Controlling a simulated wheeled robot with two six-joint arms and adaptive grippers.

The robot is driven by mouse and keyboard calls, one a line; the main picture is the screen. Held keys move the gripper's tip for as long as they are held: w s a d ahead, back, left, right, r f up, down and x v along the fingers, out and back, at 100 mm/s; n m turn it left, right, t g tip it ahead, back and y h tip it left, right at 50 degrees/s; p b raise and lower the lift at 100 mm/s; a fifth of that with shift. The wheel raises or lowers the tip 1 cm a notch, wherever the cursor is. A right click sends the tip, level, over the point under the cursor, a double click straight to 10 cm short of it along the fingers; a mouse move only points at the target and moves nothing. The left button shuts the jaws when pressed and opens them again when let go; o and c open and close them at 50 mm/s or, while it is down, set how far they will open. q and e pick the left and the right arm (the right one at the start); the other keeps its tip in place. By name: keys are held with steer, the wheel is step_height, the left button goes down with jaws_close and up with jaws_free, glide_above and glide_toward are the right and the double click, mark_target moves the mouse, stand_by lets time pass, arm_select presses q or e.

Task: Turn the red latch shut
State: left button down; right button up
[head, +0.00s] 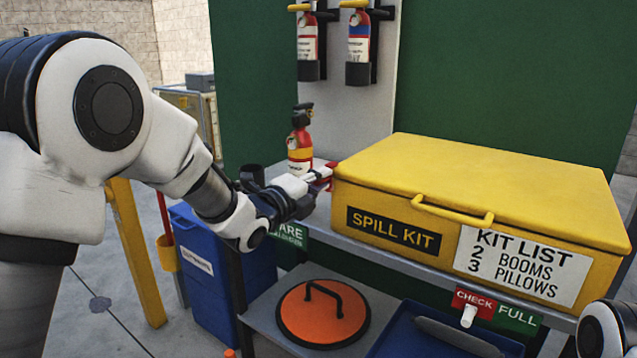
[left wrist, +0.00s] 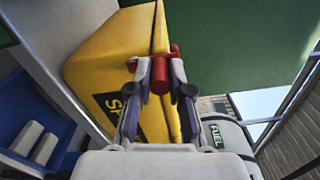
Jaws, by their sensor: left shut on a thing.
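The red latch (head: 324,171) is at the left end of the yellow spill kit box (head: 400,187). In the left wrist view the latch (left wrist: 159,76) is a red piece with a rounded end, set by the seam between the lid and body of the box (left wrist: 92,73). My left gripper (head: 316,178) reaches in from the left and is shut on the latch. In the left wrist view its two fingers (left wrist: 160,68) lie on either side of the red piece. The fingers hide part of the latch. The lid (head: 480,180) is down on the box. My right gripper is out of view.
The box stands on a grey shelf bench. A small red and yellow extinguisher (head: 300,140) stands behind my left gripper. A blue bin (head: 215,260) is below left. An orange round lid (head: 323,312) and a blue tray (head: 400,340) lie on the lower shelf.

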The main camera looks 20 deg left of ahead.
arm_select(q)
steer(key=c, duration=1.1)
jaws_free()
steer(key=shift+s, duration=0.1)
steer(key=v, duration=1.2)
